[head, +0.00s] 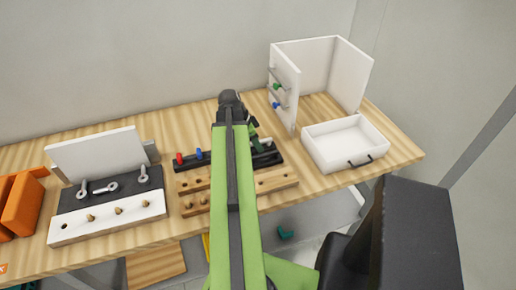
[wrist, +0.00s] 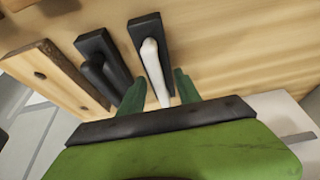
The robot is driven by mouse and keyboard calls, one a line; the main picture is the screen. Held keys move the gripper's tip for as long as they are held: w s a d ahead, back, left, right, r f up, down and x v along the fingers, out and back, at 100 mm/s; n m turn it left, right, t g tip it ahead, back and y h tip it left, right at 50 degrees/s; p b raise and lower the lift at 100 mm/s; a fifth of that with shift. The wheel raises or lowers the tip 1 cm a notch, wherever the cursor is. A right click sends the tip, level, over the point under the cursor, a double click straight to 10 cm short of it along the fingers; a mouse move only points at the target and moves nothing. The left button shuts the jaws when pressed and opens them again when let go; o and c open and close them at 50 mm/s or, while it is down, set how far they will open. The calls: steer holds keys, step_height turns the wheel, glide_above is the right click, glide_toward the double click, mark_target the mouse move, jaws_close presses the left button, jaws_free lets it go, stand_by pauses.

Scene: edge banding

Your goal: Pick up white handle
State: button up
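The white handle (wrist: 152,65) shows in the wrist view as a slim, rounded bar on a black block (wrist: 145,28) above the wooden tabletop. My gripper (wrist: 160,78) is open, with one green finger to the left of the handle's near end and one to the right. A gap shows on both sides, so the fingers do not appear closed on it. In the head view my gripper (head: 253,125) is over the black rack at mid-table; my arm hides much of this spot and I cannot make out the white handle there.
A second black piece (wrist: 100,68) and a wooden block (wrist: 55,72) lie left of the handle. A white open cabinet (head: 291,95) and white drawer (head: 334,159) stand at the right. A white-edged tool board (head: 105,222) and orange holder (head: 22,207) are at the left.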

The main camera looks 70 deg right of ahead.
steer(key=shift+r, duration=0.1)
jaws_close()
stand_by(1.2)
